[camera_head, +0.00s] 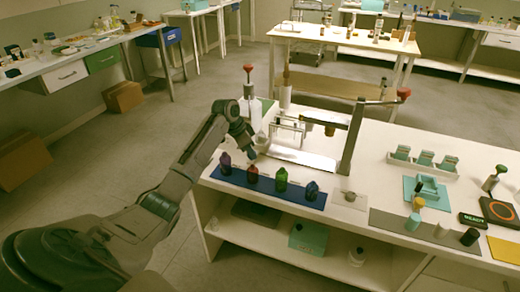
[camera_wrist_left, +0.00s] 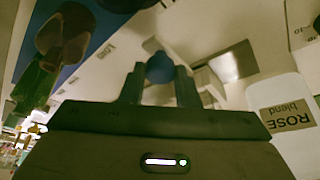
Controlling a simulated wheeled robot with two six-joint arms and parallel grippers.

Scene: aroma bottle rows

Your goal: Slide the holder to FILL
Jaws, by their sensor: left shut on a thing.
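My left gripper (camera_head: 252,150) reaches over the left end of the white table, beside the press-like stand. In the left wrist view its two fingers (camera_wrist_left: 160,80) are shut on a round blue knob (camera_wrist_left: 160,66). The holder itself is mostly hidden behind my gripper, and I cannot tell how the knob joins it. A pale frame with a rail (camera_head: 290,128) stands just right of the gripper, by a shiny metal plate (camera_head: 302,156). No FILL mark is readable. My right gripper is not in view.
A blue mat (camera_head: 262,190) with several dark coloured bottles lies in front of the gripper. A white container labelled ROSE blend (camera_wrist_left: 286,118) stands close at right in the wrist view. A dark upright with a red-knobbed lever (camera_head: 352,140) stands right of the plate.

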